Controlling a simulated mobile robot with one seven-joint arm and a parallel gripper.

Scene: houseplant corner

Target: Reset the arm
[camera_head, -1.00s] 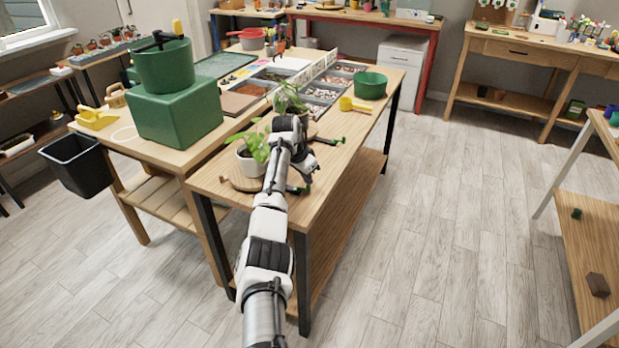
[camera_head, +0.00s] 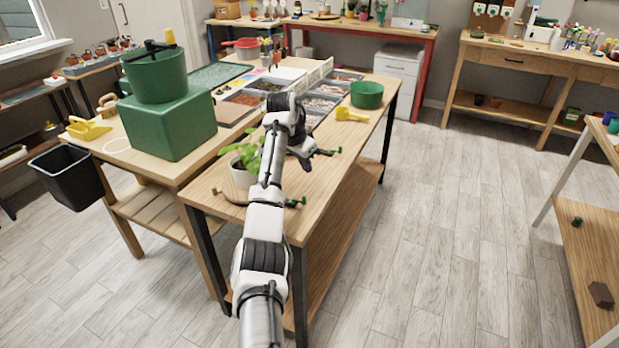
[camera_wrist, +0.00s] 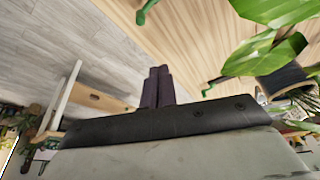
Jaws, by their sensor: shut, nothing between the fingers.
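My white and black arm reaches out over the wooden table (camera_head: 335,175) in the head view, bent at the elbow. My gripper (camera_head: 306,163) hangs down past the bend, above the tabletop. In the wrist view its two dark fingers (camera_wrist: 158,85) lie together, shut and empty. A leafy plant in a white pot (camera_head: 242,178) stands left of the arm, partly covered by it. In the wrist view green leaves (camera_wrist: 265,55) are close, at the upper right, apart from the fingers.
Small green-ended tools (camera_head: 297,202) lie on the table, one also near my gripper (camera_head: 331,152). A yellow scoop (camera_head: 350,115) and a green bowl (camera_head: 367,95) are farther back. A green box (camera_head: 170,130) stands at left. The floor (camera_head: 440,230) at right is clear.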

